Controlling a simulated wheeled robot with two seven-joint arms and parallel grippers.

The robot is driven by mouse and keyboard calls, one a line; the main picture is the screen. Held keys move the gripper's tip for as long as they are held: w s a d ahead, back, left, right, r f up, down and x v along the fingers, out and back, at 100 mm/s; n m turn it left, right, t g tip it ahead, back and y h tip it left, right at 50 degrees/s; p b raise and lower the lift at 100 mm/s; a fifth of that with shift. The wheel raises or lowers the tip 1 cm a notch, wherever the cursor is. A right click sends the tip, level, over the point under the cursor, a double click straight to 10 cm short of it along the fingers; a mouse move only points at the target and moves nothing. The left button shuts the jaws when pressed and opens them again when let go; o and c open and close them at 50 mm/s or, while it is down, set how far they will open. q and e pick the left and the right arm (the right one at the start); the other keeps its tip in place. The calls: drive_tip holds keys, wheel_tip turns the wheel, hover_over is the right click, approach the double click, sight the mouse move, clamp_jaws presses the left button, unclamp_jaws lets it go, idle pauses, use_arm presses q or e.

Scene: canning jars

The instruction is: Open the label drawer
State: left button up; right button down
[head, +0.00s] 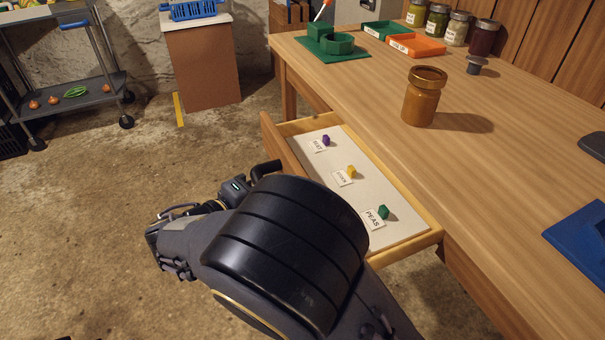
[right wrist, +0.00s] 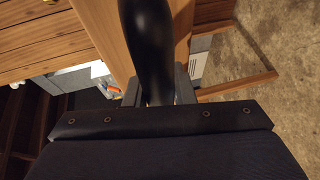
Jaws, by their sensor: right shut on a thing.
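The label drawer (head: 432,240) stands pulled out from the table's front, with its inside in plain view. Three white labels lie in it: a beet label (head: 317,146) by a purple piece, a corn label (head: 343,178) by a yellow piece, and a peas label (head: 372,219) by a green piece. My right gripper (head: 240,187) is at the drawer's front, partly hidden by my arm. It is shut on the black drawer handle (head: 267,168), which runs between the fingers in the right wrist view (right wrist: 147,45). My left gripper is out of view.
On the wooden table (head: 350,90) stand an amber jar (head: 422,98), a green holder (head: 333,46), an orange tray (head: 415,46) and several filled jars at the back. A blue mat (head: 585,240) lies at right. A cart (head: 70,85) stands far left. The floor left of the drawer is clear.

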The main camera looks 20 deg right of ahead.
drive_tip(key=shift+s+a+f+p, duration=0.15)
drive_tip(key=shift+a+p, duration=0.25)
drive_tip(key=shift+a, duration=1.75)
drive_tip(key=c, duration=1.2)
unclamp_jaws()
drive_tip(key=shift+c, duration=0.2)
drive_tip(key=p+v, duration=0.2)
drive_tip(key=v, duration=0.6)
drive_tip(key=shift+d, duration=0.1)
